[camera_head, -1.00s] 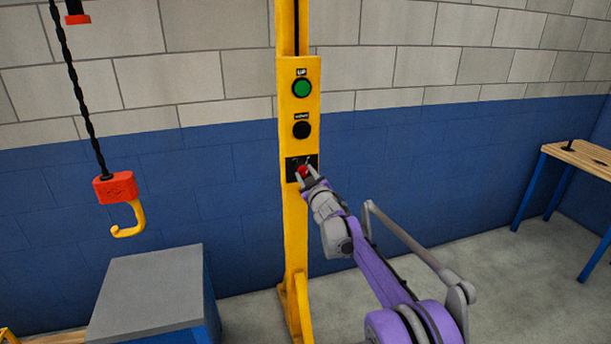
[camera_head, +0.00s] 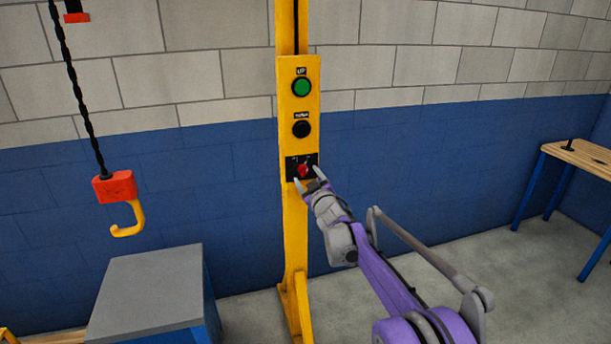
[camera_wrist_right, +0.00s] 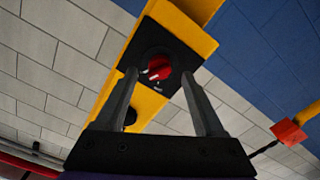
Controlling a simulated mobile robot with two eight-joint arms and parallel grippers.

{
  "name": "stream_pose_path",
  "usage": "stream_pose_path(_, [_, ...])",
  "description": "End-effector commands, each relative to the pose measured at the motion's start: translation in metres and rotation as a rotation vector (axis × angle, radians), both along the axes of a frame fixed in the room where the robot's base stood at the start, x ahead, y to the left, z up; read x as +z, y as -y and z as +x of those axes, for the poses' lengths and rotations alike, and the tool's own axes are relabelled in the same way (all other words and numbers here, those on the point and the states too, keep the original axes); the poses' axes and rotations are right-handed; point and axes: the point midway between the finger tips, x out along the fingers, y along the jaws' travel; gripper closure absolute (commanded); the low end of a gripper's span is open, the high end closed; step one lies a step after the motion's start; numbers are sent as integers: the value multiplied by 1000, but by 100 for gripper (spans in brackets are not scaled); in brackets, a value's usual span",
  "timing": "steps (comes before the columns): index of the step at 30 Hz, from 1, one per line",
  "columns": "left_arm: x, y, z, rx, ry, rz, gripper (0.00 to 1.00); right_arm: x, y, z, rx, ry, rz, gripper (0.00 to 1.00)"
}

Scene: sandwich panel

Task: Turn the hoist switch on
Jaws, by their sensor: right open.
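The hoist switch is a red rotary knob (camera_head: 303,170) on a black plate (camera_head: 290,172), low on the yellow control post (camera_head: 295,230). In the right wrist view the red knob (camera_wrist_right: 158,69) has a white mark and sits between and beyond my fingertips. My right gripper (camera_head: 308,178) is open in front of the plate, with its fingers spread to either side of the knob and nothing held. In the right wrist view my gripper (camera_wrist_right: 160,78) shows both fingers apart. Whether they touch the plate I cannot tell. My left gripper is not in view.
A green UP button (camera_head: 302,88) and a black button (camera_head: 302,129) sit above the switch. A red hoist block (camera_head: 115,187) with a yellow hook (camera_head: 128,220) hangs at left over a grey-topped blue cabinet (camera_head: 150,290). A wooden-topped table (camera_head: 583,157) stands at right.

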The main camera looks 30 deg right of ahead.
Motion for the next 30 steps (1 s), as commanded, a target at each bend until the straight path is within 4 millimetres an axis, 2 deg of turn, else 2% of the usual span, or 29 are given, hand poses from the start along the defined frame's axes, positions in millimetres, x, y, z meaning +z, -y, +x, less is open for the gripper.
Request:
stream_pose_path(6, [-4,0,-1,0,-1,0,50,0,-10,-44,-1,0,1,29])
stream_pose_path(12, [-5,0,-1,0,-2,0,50,0,-16,-71,-1,1,1,29])
stream_pose_path(18, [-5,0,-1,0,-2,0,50,0,-19,-80,0,0,2,29])
stream_pose_path(30, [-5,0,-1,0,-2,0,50,0,-19,-79,0,0,2,29])
